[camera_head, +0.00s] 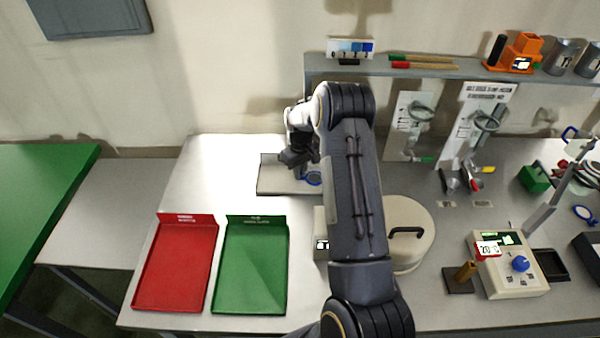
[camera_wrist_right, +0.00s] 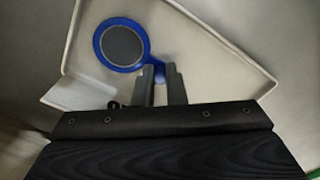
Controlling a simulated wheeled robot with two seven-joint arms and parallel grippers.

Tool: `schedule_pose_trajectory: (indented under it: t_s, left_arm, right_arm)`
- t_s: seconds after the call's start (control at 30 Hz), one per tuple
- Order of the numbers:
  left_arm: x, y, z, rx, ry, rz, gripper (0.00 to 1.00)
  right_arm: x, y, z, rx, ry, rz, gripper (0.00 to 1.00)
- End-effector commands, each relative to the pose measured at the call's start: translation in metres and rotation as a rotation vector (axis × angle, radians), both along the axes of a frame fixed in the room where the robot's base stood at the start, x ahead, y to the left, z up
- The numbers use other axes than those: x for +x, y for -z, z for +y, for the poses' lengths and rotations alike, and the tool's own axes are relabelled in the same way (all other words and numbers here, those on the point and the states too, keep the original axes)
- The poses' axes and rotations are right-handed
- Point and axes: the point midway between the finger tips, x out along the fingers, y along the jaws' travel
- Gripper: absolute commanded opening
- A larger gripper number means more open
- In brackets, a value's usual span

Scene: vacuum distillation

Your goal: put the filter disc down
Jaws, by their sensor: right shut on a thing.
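The filter disc (camera_wrist_right: 122,45) is a grey round mesh in a blue ring with a short blue tab. My right gripper (camera_wrist_right: 160,78) is shut on the tab in the right wrist view. The disc is over a pale shallow tray (camera_wrist_right: 215,35); I cannot tell whether it touches the tray. In the head view the disc (camera_head: 314,178) shows as a blue ring partly hidden by my right arm. My right gripper (camera_head: 296,160) is over the tray (camera_head: 270,187) there. My left gripper is not in view.
A red tray (camera_head: 175,268) and a green tray (camera_head: 250,270) stand at the front left of the bench. A round pale pot with a black handle (camera_head: 412,215) is right of my arm. A shelf (camera_head: 450,70) runs along the wall. The bench's left back is clear.

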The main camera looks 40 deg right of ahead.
Motion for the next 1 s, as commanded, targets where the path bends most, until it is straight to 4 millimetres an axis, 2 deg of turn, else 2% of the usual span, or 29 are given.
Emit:
schedule_pose_trajectory:
  t_s: [0.27, 0.3, 0.47, 0.77, 0.87, 1.0]
  left_arm:
    - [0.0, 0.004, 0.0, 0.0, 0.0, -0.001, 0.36]
    - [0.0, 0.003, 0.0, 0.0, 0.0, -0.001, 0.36]
    - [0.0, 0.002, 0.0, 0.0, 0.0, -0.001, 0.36]
    - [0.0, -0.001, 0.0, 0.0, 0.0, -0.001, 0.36]
    - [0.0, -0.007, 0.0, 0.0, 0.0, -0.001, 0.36]
    - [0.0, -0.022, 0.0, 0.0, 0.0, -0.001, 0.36]
  right_arm:
    - [0.0, 0.003, 0.0, 0.0, -0.001, -0.001, 0.0]
    - [0.0, 0.002, 0.0, 0.0, -0.001, -0.001, 0.14]
    - [0.0, 0.001, 0.0, 0.0, -0.001, 0.0, 0.33]
    - [0.0, -0.001, 0.0, 0.0, -0.001, 0.0, 0.33]
    - [0.0, -0.011, 0.0, -0.001, -0.001, -0.002, 0.33]
    - [0.001, -0.039, 0.0, -0.001, -0.001, -0.003, 0.33]
